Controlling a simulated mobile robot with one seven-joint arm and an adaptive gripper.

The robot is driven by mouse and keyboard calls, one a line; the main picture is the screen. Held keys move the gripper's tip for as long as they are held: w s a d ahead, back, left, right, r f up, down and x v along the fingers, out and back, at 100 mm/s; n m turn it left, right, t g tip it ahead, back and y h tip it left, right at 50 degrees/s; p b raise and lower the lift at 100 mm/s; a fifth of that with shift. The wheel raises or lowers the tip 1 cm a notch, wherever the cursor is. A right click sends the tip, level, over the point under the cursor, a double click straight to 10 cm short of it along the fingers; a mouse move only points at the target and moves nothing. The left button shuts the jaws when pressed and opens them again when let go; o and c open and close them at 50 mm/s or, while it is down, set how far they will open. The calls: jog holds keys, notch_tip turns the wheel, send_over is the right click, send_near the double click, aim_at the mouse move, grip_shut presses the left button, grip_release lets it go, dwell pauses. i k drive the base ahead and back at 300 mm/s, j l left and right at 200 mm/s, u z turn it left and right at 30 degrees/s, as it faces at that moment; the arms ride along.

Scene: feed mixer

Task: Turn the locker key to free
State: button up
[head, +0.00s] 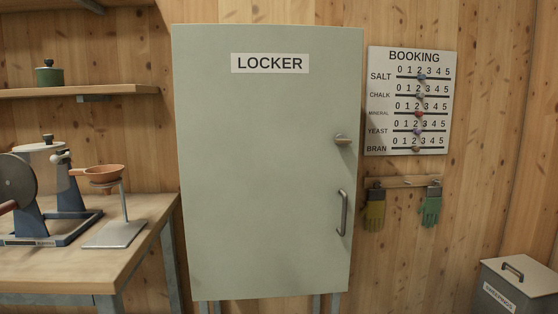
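The locker (262,180) is a tall pale green cabinet labelled LOCKER in the middle of the head view, and its door looks closed. The locker key (342,140) is a small metal piece sticking out at the right side of the door, above the handle. It is too small to tell exactly how it is turned. A vertical grey bar handle (342,213) is below it. My gripper is not in view.
A wooden bench (120,230) with a mixer (45,190) and an orange bowl on a stand (105,177) is at the left. A booking board (408,100) and hanging gloves (431,208) are on the right wall. A grey lidded bin (515,285) stands at lower right.

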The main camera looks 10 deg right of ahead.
aim_at(340, 140)
jog(key=i+l, duration=0.15)
jog(key=l, duration=0.25)
jog(key=i+l, duration=0.1)
jog(key=l, duration=0.35)
jog(key=i+l, duration=0.15)
jog(key=l, duration=0.25)
